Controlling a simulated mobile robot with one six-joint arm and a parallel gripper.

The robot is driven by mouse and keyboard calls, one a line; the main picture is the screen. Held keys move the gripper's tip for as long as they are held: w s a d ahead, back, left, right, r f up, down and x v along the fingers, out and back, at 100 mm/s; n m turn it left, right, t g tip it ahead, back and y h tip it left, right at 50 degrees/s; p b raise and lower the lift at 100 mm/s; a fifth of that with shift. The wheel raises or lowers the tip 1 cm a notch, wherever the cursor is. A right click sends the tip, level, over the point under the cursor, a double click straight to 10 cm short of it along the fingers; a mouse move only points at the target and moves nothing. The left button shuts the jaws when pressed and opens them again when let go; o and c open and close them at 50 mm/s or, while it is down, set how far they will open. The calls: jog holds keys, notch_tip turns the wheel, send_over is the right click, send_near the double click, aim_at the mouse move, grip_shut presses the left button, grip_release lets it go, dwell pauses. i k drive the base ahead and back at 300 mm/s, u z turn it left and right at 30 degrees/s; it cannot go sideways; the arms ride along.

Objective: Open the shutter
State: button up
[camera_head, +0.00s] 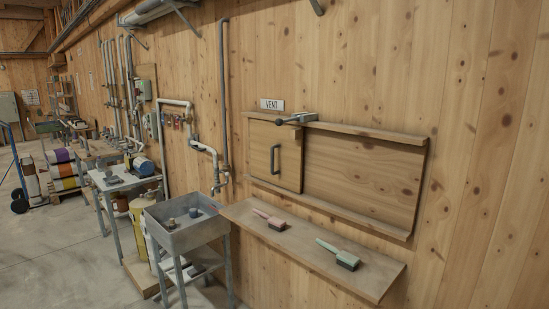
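The wooden shutter (261,152) is a light panel at the left end of a framed track on the wall, under a "VENT" sign (272,104). It carries a dark upright bar handle (276,159). A grey metal latch or lever (300,118) with a dark knob sits at the upper rail, over the shutter's top edge. The upper rail (380,134) and the lower rail (345,219) run on to the right. Plain wood (360,177) shows between them there. No opening is visible. My gripper is not in view.
A wooden shelf (330,262) juts out below the shutter, holding a pink-handled brush (269,220) and a green-handled brush (338,254). A grey sink (182,236) on legs stands to its left, below wall pipes (224,100). Floor (70,265) at left is clear.

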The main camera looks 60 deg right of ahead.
aim_at(276, 152)
jog(key=i, duration=0.85)
jog(key=u, duration=0.05)
